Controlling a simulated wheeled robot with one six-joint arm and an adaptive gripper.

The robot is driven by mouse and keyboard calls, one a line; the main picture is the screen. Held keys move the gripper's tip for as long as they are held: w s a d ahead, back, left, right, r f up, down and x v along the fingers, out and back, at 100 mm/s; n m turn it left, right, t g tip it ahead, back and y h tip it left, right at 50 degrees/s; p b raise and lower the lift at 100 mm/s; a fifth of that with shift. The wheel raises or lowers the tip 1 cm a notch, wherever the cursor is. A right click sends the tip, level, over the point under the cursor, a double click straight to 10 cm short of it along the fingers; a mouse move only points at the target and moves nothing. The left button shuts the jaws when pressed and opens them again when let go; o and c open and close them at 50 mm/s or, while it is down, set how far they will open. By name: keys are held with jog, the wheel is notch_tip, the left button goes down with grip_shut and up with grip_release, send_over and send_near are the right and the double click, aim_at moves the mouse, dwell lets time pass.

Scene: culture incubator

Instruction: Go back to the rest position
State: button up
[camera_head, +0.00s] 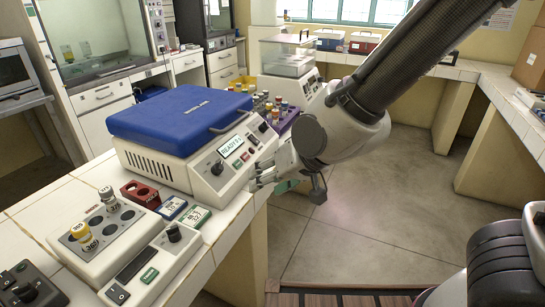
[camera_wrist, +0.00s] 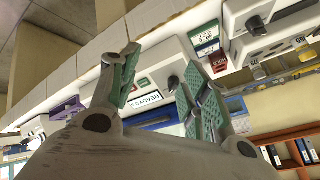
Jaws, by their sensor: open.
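My gripper (camera_head: 290,185) hangs at the front edge of the bench, just right of the incubator. Its fingers are spread with nothing between them, and they show green pads in the wrist view (camera_wrist: 163,75). The incubator (camera_head: 205,172) is a cream box with its blue lid (camera_head: 180,117) shut. Its display (camera_head: 231,147) reads "READY" and more that is too small to be sure of. In the wrist view the display (camera_wrist: 150,99) shows between the fingers, with the bench picture turned over.
The floor (camera_head: 350,220) to the right is clear.

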jog(key=s+d+f+n+g+h, duration=0.2)
jog(key=s+d+n+g+h, duration=0.1)
jog(key=s+d, duration=0.25)
jog(key=d+r+m+t+h, duration=0.1)
jog(key=d+r, duration=0.4)
jog(key=d, duration=0.6)
jog(key=d+r+m+t+h, duration=0.1)
jog(key=d+r+m, duration=0.2)
jog(key=d, duration=0.9)
jog(key=s+d+r+m+h, duration=0.1)
jog(key=d+r+m+h, duration=0.1)
jog(key=d+r, duration=0.4)
jog(key=d, duration=0.5)
jog(key=shift+d+r+m+t, duration=0.2)
jog(key=shift+r+m+t, duration=0.1)
jog(key=shift+r+t, duration=0.1)
